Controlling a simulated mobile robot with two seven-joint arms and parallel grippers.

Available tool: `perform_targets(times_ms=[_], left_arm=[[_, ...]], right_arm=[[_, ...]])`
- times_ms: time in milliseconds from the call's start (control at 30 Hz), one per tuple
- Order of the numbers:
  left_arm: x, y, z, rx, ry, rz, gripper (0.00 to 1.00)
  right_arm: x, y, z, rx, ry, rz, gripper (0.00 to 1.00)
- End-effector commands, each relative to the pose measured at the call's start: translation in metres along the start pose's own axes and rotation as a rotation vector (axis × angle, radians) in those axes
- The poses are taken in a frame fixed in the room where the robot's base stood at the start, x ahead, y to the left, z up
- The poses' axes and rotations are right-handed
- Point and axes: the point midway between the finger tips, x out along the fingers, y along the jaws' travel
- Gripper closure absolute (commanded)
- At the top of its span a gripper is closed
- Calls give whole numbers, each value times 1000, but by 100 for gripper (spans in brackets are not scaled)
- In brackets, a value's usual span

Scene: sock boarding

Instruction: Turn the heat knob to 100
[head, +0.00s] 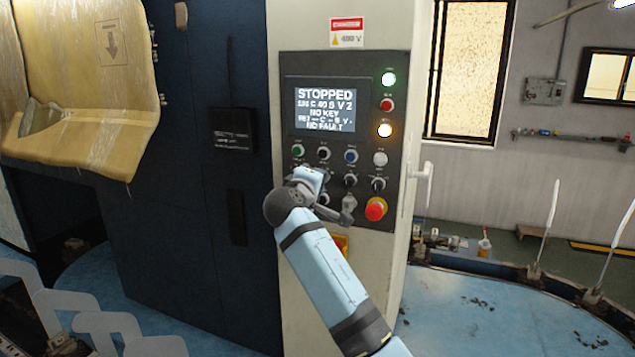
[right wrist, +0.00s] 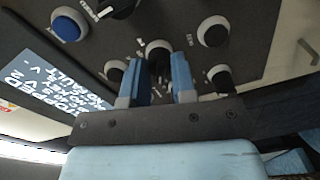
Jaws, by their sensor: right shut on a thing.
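The control panel (head: 339,138) on the machine's pale front column carries a screen (head: 325,110) reading STOPPED, NO KEY and NO FAULT; its other lines are garbled. Several black knobs and coloured buttons sit below it. My right gripper (head: 318,180) is up against the panel, its wrist hiding some controls. In the right wrist view, its blue fingers stand on either side of a dark knob (right wrist: 158,50) and are shut on it. The labels are too small to read, so I cannot confirm which knob is the heat knob or its setting. My left gripper is not in view.
A white handle (head: 424,183) sticks out at the column's right edge. A yellowish wrapped cover (head: 85,90) hangs at left. Pale upright boards (head: 548,225) stand at right.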

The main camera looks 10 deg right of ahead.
Motion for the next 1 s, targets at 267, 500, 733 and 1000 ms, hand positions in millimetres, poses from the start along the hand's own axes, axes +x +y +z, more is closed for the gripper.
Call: perform_targets(times_ms=[267,500,733,1000], left_arm=[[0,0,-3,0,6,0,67],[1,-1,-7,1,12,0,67],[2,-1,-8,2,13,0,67],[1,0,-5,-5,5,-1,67]], right_arm=[[0,2,0,-1,0,4,99],[0,2,0,-1,0,3,50],[-1,1,0,-1,0,1,50],[-35,0,-1,1,3,0,50]])
